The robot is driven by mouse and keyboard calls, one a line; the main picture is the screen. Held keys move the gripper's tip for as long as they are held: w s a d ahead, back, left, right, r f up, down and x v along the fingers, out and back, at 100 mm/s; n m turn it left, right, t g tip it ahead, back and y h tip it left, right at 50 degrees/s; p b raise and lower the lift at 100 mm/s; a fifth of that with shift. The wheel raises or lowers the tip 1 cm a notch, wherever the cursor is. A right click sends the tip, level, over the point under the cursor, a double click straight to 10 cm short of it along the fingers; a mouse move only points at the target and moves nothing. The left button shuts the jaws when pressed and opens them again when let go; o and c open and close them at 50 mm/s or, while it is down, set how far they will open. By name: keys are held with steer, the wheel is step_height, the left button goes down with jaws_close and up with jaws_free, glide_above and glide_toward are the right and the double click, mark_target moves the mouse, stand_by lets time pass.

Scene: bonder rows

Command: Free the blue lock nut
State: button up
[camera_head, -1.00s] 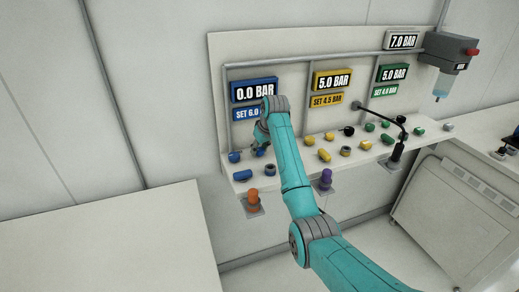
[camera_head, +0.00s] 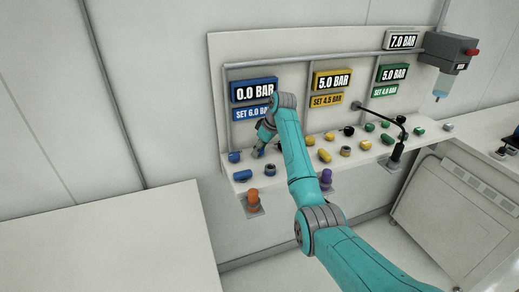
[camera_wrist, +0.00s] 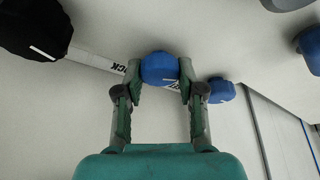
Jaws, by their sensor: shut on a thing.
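My gripper (camera_wrist: 160,88) is shut on a round blue piece, which I take to be the blue lock nut (camera_wrist: 159,68), with one finger on each side of it. A white label strip partly hidden behind the fingers ends in the letters "CK". In the head view my gripper (camera_head: 259,150) is at the left end of the panel shelf, among the blue parts; the held nut is too small and covered to make out there. The blue display (camera_head: 254,89) reads 0.0 BAR, with a blue "SET 6.0" plate (camera_head: 250,114) below, partly hidden by my arm.
Other blue pieces stand close by: a cap (camera_head: 234,156), a lying cylinder (camera_head: 243,175) and a ringed one (camera_head: 270,169). An orange knob (camera_head: 253,200) and a purple one (camera_head: 326,177) sit at the front. A black bent-arm stand (camera_head: 397,150) rises further right.

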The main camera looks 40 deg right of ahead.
steer(key=o, duration=1.1)
steer(key=shift+o, duration=0.2)
steer(key=v, duration=1.2)
